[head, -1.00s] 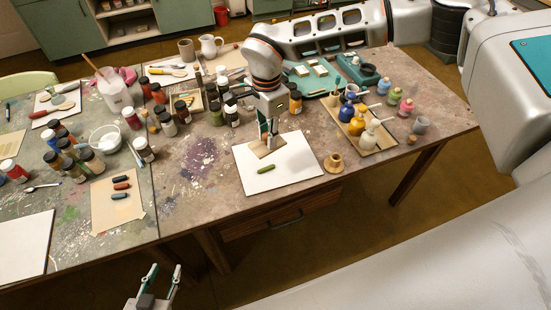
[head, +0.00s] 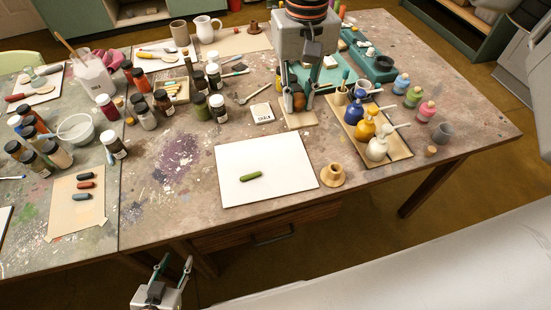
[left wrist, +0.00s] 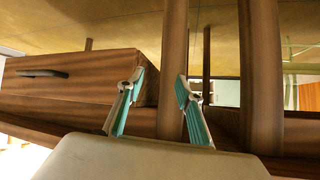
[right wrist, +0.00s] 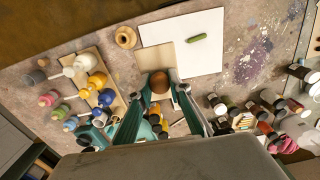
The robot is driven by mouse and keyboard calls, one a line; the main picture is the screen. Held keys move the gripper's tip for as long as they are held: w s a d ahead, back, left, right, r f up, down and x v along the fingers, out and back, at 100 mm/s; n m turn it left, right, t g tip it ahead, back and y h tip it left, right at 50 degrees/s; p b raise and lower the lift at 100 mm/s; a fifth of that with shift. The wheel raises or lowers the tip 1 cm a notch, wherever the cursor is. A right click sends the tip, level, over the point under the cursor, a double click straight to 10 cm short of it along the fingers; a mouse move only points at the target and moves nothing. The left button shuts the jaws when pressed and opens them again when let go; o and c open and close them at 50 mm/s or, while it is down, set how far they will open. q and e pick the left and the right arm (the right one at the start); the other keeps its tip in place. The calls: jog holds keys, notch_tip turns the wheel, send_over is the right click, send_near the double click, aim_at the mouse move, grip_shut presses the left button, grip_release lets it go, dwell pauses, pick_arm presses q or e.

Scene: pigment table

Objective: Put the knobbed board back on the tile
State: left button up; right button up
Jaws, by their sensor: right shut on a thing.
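The knobbed board (head: 300,119) is a small tan square with a round brown knob (head: 298,102). My right gripper (head: 298,98) is shut on the knob, just beyond the white tile. In the right wrist view the knob (right wrist: 159,82) sits between the fingers and the board (right wrist: 153,55) shows behind it; I cannot tell whether the board touches the table. The white square tile (head: 240,190) lies flat near the table's front edge, with a green stick (head: 251,177) on it. My left gripper (head: 175,268) is open and empty, in front of the table and below its top.
A wooden spool-shaped piece (head: 333,175) stands at the tile's right edge. Paint jars (head: 218,108) stand at the back left.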

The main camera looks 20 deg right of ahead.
notch_tip(320, 180, down, 14)
jog(key=shift+f+b, duration=0.25)
jog(key=shift+b, duration=0.15)
jog(key=shift+f, duration=2.55)
jog(key=shift+f, duration=0.2)
jog(key=o, duration=0.9)
jog(key=shift+c, duration=0.2)
jog(key=shift+r, duration=0.1)
